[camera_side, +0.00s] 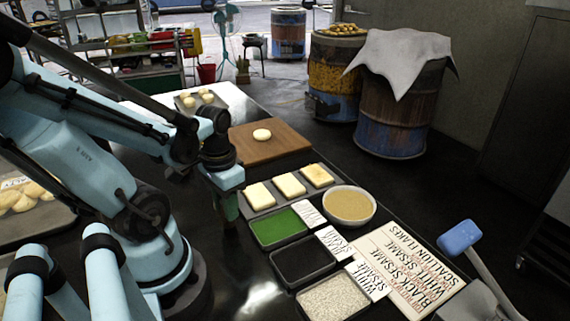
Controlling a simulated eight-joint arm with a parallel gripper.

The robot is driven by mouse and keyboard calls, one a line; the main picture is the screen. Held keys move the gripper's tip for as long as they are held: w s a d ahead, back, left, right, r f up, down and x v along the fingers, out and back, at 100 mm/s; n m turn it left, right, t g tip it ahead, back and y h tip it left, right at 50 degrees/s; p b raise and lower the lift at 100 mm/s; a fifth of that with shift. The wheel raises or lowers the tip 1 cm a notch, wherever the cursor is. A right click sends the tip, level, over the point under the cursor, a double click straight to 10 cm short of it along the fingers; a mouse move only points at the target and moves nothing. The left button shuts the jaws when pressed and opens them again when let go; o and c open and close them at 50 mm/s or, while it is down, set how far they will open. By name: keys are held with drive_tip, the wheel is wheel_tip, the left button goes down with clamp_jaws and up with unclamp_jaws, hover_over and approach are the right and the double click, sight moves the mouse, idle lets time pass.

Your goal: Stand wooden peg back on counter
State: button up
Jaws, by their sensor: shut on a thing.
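My gripper (228,207) points down at the left side of the grey tray with bread slices, low over the dark counter (232,265). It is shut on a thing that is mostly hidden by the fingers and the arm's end. I take this to be the wooden peg, but its shape and tilt cannot be made out. I cannot tell whether it touches the counter. No other peg shows on the visible counter.
A wooden board (285,148) with a round dough piece (262,135) lies behind the gripper. A grey tray (268,208) of bread slices, a bowl (349,206) and trays with green (279,228), black and white contents stand to the right. Bare counter lies in front.

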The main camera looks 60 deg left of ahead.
drive_tip(key=shift+f, duration=0.65)
idle(0.6)
drive_tip(key=o, duration=1.1)
drive_tip(key=shift+c, duration=0.2)
drive_tip(key=shift+r, duration=0.1)
drive_tip(key=shift+r, duration=5.85)
drive_tip(key=w+d+m+t, duration=0.2)
drive_tip(key=w+d+t, duration=0.5)
drive_tip(key=w, duration=0.6)
drive_tip(key=d+f, duration=0.1)
drive_tip(key=d, duration=0.1)
drive_tip(key=shift+d+m, duration=0.4)
